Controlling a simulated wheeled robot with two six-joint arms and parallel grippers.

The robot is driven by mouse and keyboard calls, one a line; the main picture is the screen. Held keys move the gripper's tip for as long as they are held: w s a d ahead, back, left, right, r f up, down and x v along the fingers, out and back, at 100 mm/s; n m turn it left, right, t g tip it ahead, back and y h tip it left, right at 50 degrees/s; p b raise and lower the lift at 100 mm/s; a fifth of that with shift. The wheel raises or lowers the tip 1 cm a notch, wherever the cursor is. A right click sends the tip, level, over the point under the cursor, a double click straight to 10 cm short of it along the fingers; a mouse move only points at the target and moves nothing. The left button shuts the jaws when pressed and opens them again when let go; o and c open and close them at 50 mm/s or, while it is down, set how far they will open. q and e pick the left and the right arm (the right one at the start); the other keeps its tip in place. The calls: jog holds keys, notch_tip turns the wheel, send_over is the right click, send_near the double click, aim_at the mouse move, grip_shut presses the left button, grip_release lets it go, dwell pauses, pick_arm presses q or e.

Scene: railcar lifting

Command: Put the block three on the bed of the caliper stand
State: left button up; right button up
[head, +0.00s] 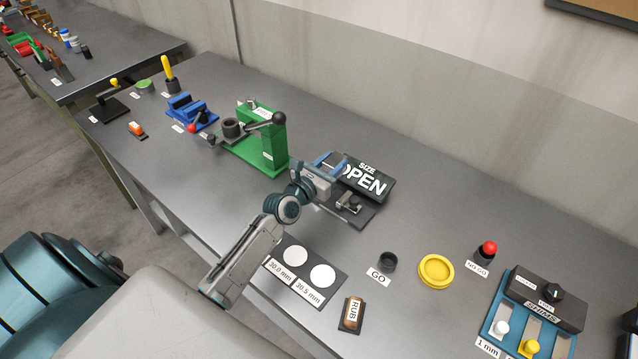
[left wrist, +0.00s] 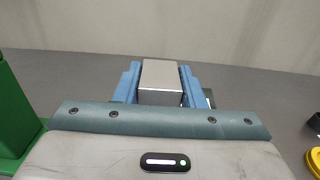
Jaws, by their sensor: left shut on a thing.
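My left gripper (head: 328,164) is shut on a silver-grey block (left wrist: 161,82), which sits between its blue fingers in the left wrist view. I take this to be block three; no number shows on it. In the head view the gripper hides most of the block. The caliper stand (head: 352,208), a dark base with a metal caliper on it, stands under and just right of the gripper. Its sign (head: 369,180) reads "SIZE OPEN". The gripper covers part of the stand, so I cannot tell whether the block touches the bed. My right gripper is not in view.
A green press (head: 270,145) stands left of the gripper, with a blue vise (head: 190,110) beyond. A dark plate (head: 318,288) with two white discs lies in front. A black cup (head: 387,262), yellow ring (head: 436,271) and shims rack (head: 540,310) are right. Bare table lies between.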

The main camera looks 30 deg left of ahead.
pick_arm(q)
jog(key=f+b, duration=0.4)
jog(key=shift+s+d+f, duration=0.25)
jog(key=shift+d+f, duration=0.15)
jog(key=shift+f+b, duration=0.35)
jog(key=shift+w+a+f, duration=0.15)
jog(key=shift+a+f, duration=0.05)
jog(key=shift+f, duration=0.25)
notch_tip(320, 180, down, 3)
jog(key=b, duration=0.3)
jog(key=shift+d, duration=0.1)
jog(key=shift+f, duration=0.15)
jog(key=o, duration=1.2)
jog(key=shift+o, duration=0.2)
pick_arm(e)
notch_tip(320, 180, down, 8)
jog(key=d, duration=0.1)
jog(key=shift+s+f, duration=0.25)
